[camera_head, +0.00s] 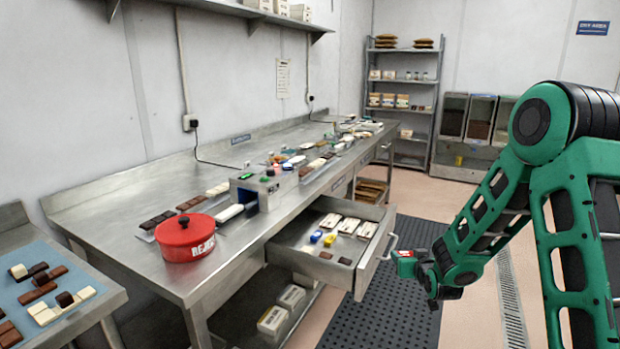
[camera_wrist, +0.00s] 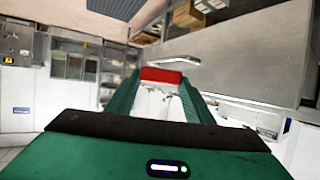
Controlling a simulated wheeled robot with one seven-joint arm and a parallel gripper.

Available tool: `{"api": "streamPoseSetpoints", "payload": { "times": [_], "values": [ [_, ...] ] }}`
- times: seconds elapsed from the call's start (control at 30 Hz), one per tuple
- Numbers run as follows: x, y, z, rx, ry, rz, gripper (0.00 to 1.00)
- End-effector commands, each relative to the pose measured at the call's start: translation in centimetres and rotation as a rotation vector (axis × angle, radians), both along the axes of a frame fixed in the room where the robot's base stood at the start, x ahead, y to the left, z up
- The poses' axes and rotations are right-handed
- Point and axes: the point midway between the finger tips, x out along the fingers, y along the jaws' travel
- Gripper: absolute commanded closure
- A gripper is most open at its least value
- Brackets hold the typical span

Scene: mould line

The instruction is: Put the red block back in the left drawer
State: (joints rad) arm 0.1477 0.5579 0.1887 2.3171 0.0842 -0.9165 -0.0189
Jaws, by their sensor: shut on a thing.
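The red block (camera_head: 405,253) is held in my gripper (camera_head: 412,265), which is shut on it, just right of the open drawer and outside its front. In the wrist view the red block (camera_wrist: 161,75) sits between the green fingers. The drawer (camera_head: 369,265) is pulled out from under the steel bench, with its bar handle (camera_head: 391,247) on the front. Inside lie white packets, blue and yellow pieces and small brown pieces. In the wrist view a grey panel with a bar handle (camera_wrist: 188,58) shows beyond the block.
A red lidded pot (camera_head: 186,238) stands on the bench (camera_head: 140,205) near its front edge. A grey machine (camera_head: 263,188) and chocolate moulds sit farther along. A side table (camera_head: 110,296) with a blue mat is at the left. A black floor mat (camera_head: 385,315) lies below the drawer.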

Motion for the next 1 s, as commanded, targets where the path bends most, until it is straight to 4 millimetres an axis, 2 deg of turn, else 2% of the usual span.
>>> {"api": "streamPoseSetpoints", "payload": {
  "times": [0.03,0.13,0.2,0.33,0.47,0.7,1.0],
  "values": [
    [-0.8,0.1,-1.5,0.000,0.007,0.001,0.77],
    [-2.3,0.1,-3.9,0.001,0.007,0.002,0.77],
    [-3.2,0.1,-5.3,0.001,0.006,0.002,0.77],
    [-4.4,0.1,-6.7,-0.001,0.003,0.004,0.77],
    [-5.9,0.2,-6.7,-0.003,0.000,0.006,0.77],
    [-9.8,0.1,-4.7,-0.003,-0.002,0.005,0.77],
    [-10.3,-0.1,-4.5,-0.001,-0.001,0.000,0.77]
  ]
}}
